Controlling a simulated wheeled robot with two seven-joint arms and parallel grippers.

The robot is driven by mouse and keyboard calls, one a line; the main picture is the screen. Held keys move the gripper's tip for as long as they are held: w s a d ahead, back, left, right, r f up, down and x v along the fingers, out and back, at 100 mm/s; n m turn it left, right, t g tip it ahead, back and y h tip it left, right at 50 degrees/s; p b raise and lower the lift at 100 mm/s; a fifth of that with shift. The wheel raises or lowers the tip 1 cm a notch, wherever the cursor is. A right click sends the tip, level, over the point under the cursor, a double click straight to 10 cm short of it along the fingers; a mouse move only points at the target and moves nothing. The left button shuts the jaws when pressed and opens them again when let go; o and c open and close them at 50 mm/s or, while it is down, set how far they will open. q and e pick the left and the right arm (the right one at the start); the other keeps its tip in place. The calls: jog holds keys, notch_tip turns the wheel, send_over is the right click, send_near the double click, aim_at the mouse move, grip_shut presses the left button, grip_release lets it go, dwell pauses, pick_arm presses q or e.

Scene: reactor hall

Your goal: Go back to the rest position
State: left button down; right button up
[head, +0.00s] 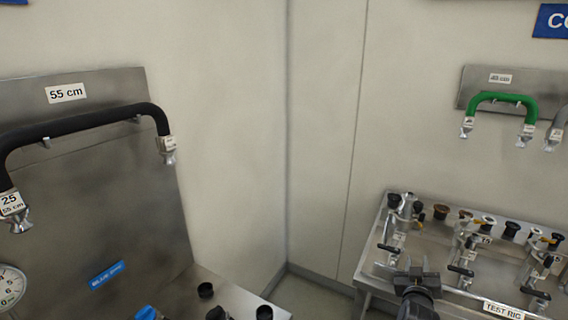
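My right gripper (416,268) is low in the head view, in front of the left part of the test rig bench. It is dark, its two fingers stand apart, and nothing shows between them. My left gripper is not in view.
The steel test rig (505,308) at right carries several valves and capped ports. A green hose (503,97) hangs on a wall rack above it. At left, a black hose (85,120) hangs on a steel panel (130,215) marked 55 cm, with a gauge (10,287). Floor (312,297) shows between the benches.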

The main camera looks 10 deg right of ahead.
jog(key=s+a+f+n+g+y, duration=0.35)
jog(key=s+a+f+y, duration=0.45)
jog(key=s+a+f, duration=0.5)
jog(key=s+a+f+n+g+y, duration=0.15)
jog(key=s+a+g, duration=0.25)
jog(key=s, duration=0.7)
jog(key=s+a+f+g, duration=0.2)
jog(key=s+a+g, duration=0.2)
jog(key=s, duration=0.6)
notch_tip(320, 180, down, 24)
jog(key=b, duration=0.1)
jog(key=s+d+f+g+b, duration=0.1)
jog(key=s+d+f+g, duration=0.1)
jog(key=s+f, duration=1.6)
jog(key=shift+d+f, duration=0.5)
jog(key=shift+d, duration=0.05)
